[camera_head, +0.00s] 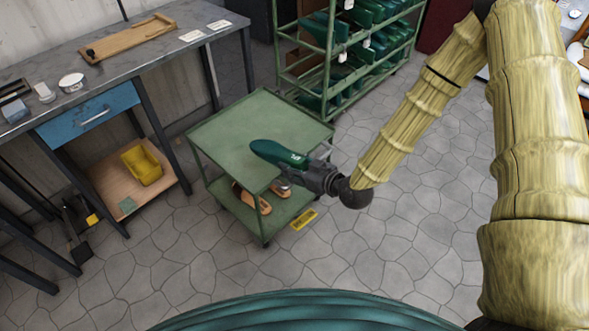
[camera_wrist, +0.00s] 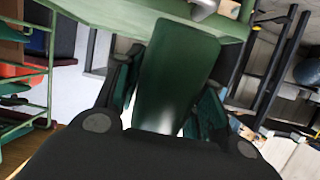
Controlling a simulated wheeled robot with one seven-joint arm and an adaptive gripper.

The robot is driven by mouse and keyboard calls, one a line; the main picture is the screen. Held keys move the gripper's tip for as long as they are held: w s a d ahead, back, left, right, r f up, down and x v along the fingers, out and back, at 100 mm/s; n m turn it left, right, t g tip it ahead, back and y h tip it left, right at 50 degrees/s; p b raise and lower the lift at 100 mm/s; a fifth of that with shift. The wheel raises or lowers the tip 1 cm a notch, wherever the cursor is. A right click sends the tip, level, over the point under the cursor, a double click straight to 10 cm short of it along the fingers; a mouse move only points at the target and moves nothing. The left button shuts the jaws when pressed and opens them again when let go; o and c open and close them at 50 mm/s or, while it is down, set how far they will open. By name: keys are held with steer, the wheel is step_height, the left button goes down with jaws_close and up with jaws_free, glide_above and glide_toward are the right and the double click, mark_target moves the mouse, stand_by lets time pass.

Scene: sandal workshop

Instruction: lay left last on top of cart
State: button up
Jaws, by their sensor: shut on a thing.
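The left last, a dark green foot form (camera_head: 277,153) with a small white mark, is held in my gripper (camera_head: 312,172). It lies roughly level in front of the green cart (camera_head: 225,135), overlapping the cart's top in the head view. I cannot tell how high it is above the top or whether it touches. In the wrist view the last (camera_wrist: 172,75) fills the middle between the fingers, its far end overlapping the green cart (camera_wrist: 120,15). My gripper is shut on the last. The cart's visible top is otherwise bare.
Sandals (camera_head: 250,198) sit on the cart's lower shelf. A green rack (camera_head: 345,55) with several green lasts stands behind it. A workbench (camera_head: 130,50) with a blue drawer (camera_head: 88,110) stands at left, with a yellow bin (camera_head: 142,165) below. A yellow floor marker (camera_head: 304,219) lies by the cart.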

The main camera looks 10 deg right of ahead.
mark_target(275, 152)
steer(key=shift+w+a+b, duration=0.7)
steer(key=shift+w+a, duration=1.25)
steer(key=shift+w, duration=0.7)
steer(key=shift+w+a+b, duration=0.7)
steer(key=shift+w+a, duration=1.25)
steer(key=shift+w, duration=0.7)
steer(key=shift+w+a+b, duration=0.7)
steer(key=shift+w+a, duration=1.25)
steer(key=shift+w, duration=0.7)
steer(key=shift+f+b, duration=0.75)
steer(key=shift+f, duration=0.85)
steer(key=shift+f, duration=0.2)
steer(key=o, duration=1.1)
steer(key=shift+d, duration=0.1)
steer(key=v, duration=1.1)
steer(key=shift+s, duration=0.2)
steer(key=shift+s+d+r, duration=0.1)
steer(key=shift+s+d, duration=0.1)
steer(key=shift+d, duration=0.1)
